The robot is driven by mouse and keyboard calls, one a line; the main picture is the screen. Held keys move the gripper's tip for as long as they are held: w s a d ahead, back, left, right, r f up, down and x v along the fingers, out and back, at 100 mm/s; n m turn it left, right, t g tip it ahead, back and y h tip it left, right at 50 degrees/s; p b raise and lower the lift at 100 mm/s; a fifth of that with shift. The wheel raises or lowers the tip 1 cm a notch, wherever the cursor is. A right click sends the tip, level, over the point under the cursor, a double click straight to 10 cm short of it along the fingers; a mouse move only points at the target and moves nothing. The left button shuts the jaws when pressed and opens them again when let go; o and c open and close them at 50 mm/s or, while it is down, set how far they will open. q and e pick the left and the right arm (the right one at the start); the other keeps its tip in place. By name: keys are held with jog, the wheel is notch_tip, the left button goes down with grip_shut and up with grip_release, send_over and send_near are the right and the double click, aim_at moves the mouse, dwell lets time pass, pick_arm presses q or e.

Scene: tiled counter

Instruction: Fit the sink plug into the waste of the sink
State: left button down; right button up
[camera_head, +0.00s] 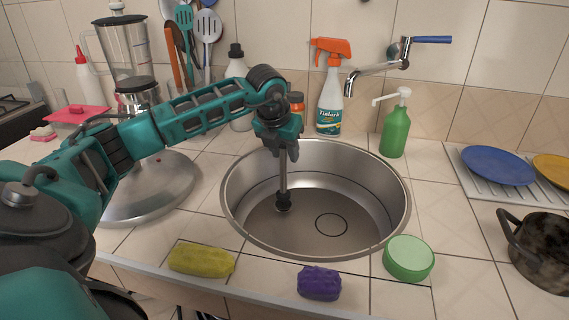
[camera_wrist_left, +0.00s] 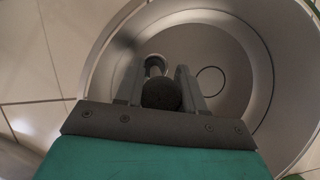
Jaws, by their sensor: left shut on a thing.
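The sink plug (camera_head: 283,186) is a slim grey rod with a dark, wider lower end, hanging roughly upright inside the round steel sink (camera_head: 263,235). My left gripper (camera_head: 281,146) is shut on its upper part. In the left wrist view the plug's dark round top (camera_wrist_left: 162,93) lies between the fingers (camera_wrist_left: 160,88). The waste (camera_head: 331,224) shows as a dark ring in the sink floor, also seen in the left wrist view (camera_wrist_left: 209,81). The plug's lower end is left of the ring and apart from it. I cannot tell whether it touches the floor. My right gripper is not in view.
A tap (camera_head: 375,70), spray bottle (camera_head: 331,95) and green soap dispenser (camera_head: 396,128) stand behind the sink. A yellow sponge (camera_head: 201,260), purple sponge (camera_head: 319,283) and green round tub (camera_head: 408,258) lie in front. A dark pot (camera_head: 545,250) is at right.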

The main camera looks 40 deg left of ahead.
aim_at(284, 163)
pick_arm(q)
jog(key=shift+f, duration=1.7)
jog(key=shift+f+b, duration=0.2)
jog(key=shift+b, duration=0.1)
jog(key=c, duration=0.7)
grip_release()
jog(key=p+v, duration=0.1)
jog(key=v, duration=1.1)
jog(key=shift+r, duration=0.2)
